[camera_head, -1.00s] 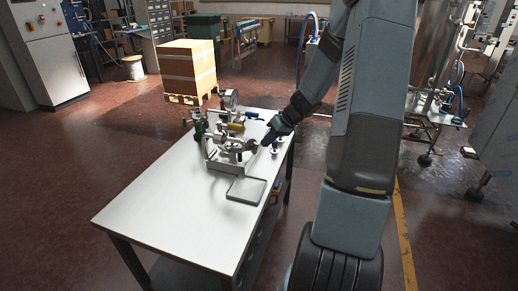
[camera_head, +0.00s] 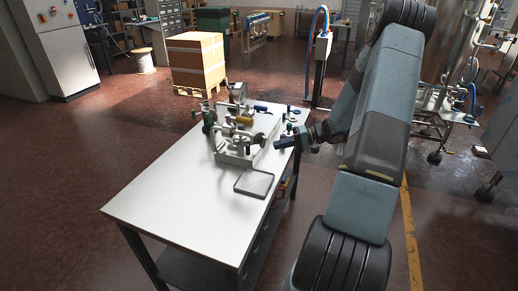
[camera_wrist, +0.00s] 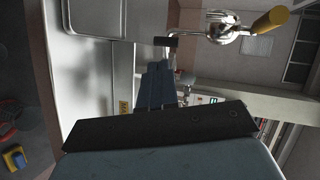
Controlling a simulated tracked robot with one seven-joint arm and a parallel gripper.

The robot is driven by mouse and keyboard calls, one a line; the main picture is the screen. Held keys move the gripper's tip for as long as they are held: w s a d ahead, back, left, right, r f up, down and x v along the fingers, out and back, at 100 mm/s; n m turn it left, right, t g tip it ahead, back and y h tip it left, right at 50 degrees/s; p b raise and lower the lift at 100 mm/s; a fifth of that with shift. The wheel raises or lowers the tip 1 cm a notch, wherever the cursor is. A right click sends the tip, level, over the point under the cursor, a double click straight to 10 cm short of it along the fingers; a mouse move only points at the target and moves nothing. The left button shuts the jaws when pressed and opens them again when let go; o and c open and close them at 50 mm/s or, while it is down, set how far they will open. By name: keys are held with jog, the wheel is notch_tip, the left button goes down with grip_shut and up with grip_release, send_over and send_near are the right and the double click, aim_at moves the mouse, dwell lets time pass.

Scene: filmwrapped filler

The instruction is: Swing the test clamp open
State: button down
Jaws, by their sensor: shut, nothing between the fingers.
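A metal test fixture (camera_head: 238,150) stands on the white workbench (camera_head: 185,195), with round metal parts and arms on top. Its clamp is too small to pick out surely. My gripper (camera_head: 277,145) is just right of the fixture and appears apart from it, pointing left. In the wrist view my gripper's dark blue fingers (camera_wrist: 158,82) are shut and empty. Beyond them is a rounded shiny metal part (camera_wrist: 222,27) with a yellow handle (camera_wrist: 270,21), upper right. A short dark-ended metal piece (camera_wrist: 168,42) shows close to the fingertips.
A shallow grey tray (camera_head: 254,183) lies in front of the fixture and shows in the wrist view (camera_wrist: 95,34). A green item (camera_head: 208,118) and a yellow cylinder (camera_head: 243,120) are near the fixture. The bench's near left is clear. A boxed pallet (camera_head: 198,62) stands behind.

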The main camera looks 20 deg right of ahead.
jog(key=w+a+f+m+t+y, duration=0.2)
jog(key=w+a, duration=0.2)
jog(key=a, duration=0.3)
jog(key=shift+a+f+m+y, duration=0.3)
dwell(0.4)
jog(key=shift+d+t, duration=0.1)
jog(key=shift+t, duration=0.2)
